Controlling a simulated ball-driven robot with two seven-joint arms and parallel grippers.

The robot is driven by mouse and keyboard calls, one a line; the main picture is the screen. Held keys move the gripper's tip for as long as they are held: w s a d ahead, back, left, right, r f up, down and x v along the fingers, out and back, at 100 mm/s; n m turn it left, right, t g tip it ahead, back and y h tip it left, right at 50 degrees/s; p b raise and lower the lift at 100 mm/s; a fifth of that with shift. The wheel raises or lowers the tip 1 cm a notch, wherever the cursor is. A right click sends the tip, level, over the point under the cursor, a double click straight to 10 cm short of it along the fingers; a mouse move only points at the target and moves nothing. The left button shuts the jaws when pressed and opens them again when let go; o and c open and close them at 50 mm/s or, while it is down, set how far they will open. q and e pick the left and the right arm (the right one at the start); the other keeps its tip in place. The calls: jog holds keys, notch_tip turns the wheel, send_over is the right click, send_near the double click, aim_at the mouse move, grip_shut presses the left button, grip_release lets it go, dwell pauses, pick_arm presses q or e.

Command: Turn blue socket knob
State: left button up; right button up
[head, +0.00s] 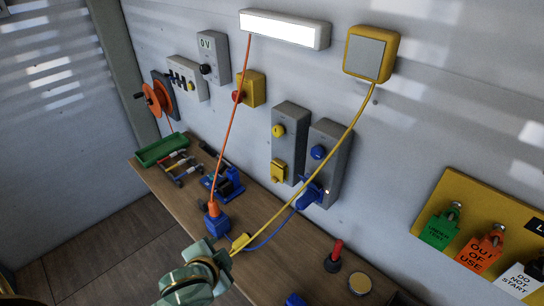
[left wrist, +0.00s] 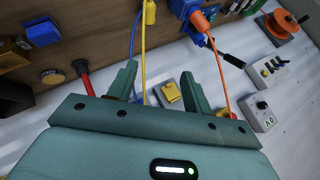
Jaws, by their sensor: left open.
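The blue socket knob (head: 318,152) is a round blue knob on the upper part of a grey wall box (head: 334,137) in the head view. A blue plug (head: 309,195) with a blue cord sits at the lower part of that box. My left gripper (head: 203,266) is at the bottom of the head view, in front of the bench and well short of the knob. In the left wrist view my left gripper (left wrist: 158,70) has its fingers apart, with nothing held between them. The blue knob cannot be made out in that view. My right gripper is not in view.
A similar grey box with a yellow knob (head: 278,130) stands left of the blue one. A yellow cord (head: 343,140) and an orange cord (head: 232,118) hang across the space before the wall. A red-handled item (head: 335,254) and round tin (head: 360,284) are on the bench.

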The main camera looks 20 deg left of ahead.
pick_arm(q)
jog(key=w+d+r+t+h, duration=0.3)
jog(key=w+d+r, duration=0.1)
jog(key=w, duration=0.3)
jog(key=w+d+r+t+h, duration=0.3)
jog(key=w+d+r, duration=0.15)
jog(key=w, duration=0.25)
jog(key=m+t+h, duration=0.1)
jog(key=t+h, duration=0.1)
jog(key=h, duration=0.1)
send_near(315, 155)
jog(key=w, duration=0.1)
jog(key=b+x, duration=0.5)
jog(key=x, duration=0.2)
jog(key=shift+d, duration=0.15)
jog(key=shift+r+p, duration=0.15)
jog(key=shift+p, duration=0.3)
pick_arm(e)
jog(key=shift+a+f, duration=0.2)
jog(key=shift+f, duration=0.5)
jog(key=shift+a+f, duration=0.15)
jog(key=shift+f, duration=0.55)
pick_arm(q)
jog(key=shift+c, duration=0.3)
jog(key=c, duration=0.7)
jog(key=shift+o, duration=0.2)
